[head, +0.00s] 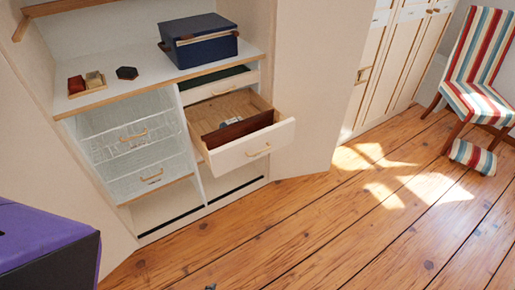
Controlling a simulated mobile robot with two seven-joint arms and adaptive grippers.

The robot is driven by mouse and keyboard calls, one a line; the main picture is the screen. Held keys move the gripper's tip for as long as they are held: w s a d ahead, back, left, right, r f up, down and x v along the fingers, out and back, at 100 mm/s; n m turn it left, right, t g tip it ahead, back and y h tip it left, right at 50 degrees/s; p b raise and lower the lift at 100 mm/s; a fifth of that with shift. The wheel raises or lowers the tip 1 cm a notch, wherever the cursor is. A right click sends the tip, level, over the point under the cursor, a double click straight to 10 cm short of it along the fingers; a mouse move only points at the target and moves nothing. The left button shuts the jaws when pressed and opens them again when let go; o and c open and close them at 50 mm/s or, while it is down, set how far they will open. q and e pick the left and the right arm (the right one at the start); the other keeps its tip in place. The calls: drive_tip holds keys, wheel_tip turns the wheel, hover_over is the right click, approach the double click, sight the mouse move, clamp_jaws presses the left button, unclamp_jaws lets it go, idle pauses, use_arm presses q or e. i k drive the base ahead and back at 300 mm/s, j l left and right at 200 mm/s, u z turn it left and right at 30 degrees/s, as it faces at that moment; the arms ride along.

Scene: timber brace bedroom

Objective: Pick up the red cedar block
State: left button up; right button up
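A small dark red block (76,84), which looks like the red cedar block, sits at the left end of the white shelf (142,86) inside the open wardrobe. A tan block (95,79) is just to its right; I cannot tell whether they touch. Neither of my grippers can be made out in the head view.
A dark hexagonal piece (127,73) and a navy box (199,42) are on the same shelf. Below, a drawer (257,148) stands pulled out, with clear drawers (135,140) beside it. A purple and black object (45,240) fills the lower left. The wooden floor (330,225) is mostly open.

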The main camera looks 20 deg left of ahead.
sight(76, 85)
drive_tip(key=u, duration=3.25)
drive_tip(key=i+l, duration=0.1)
drive_tip(key=l, duration=0.25)
drive_tip(key=i+l+u, duration=0.1)
drive_tip(key=l, duration=0.55)
drive_tip(key=i+u, duration=0.05)
